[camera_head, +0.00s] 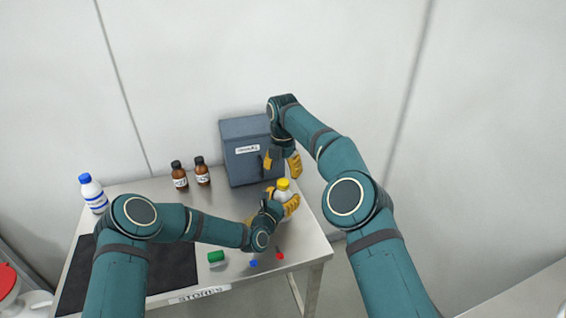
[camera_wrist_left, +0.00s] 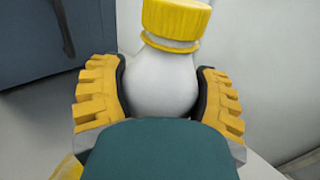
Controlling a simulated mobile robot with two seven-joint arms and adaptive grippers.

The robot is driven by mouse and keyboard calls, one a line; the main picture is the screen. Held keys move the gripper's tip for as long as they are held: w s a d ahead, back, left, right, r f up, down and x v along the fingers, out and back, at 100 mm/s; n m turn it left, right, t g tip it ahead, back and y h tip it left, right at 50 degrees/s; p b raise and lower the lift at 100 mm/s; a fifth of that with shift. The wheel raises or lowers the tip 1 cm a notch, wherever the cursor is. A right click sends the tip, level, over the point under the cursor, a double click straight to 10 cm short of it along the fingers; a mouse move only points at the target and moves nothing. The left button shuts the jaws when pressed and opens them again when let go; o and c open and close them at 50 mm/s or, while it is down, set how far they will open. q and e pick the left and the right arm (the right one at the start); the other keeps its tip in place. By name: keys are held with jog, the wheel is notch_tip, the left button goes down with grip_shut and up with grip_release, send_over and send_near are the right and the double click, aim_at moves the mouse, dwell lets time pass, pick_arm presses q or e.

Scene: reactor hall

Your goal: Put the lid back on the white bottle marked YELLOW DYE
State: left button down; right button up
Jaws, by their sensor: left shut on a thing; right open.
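The white bottle (camera_head: 281,196) stands upright near the table's right side, between the yellow fingers of my left gripper (camera_head: 282,207). The left wrist view shows its rounded white body (camera_wrist_left: 162,82) held between both finger pads (camera_wrist_left: 160,98). A yellow lid (camera_head: 283,184) sits on top of the bottle's neck; in the left wrist view the lid (camera_wrist_left: 175,18) has a thin yellow ring below it. I cannot tell whether it is tight. The bottle's marking is hidden. My right gripper (camera_head: 282,163) is open and empty, just above the lid and apart from it.
A grey-blue box (camera_head: 240,160) stands behind the bottle. Two brown bottles (camera_head: 190,175) and a blue-capped white bottle (camera_head: 92,194) stand further left. A dark mat (camera_head: 75,275) covers the left.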

aim_at(283, 182)
jog(key=shift+f, duration=2.6)
grip_shut()
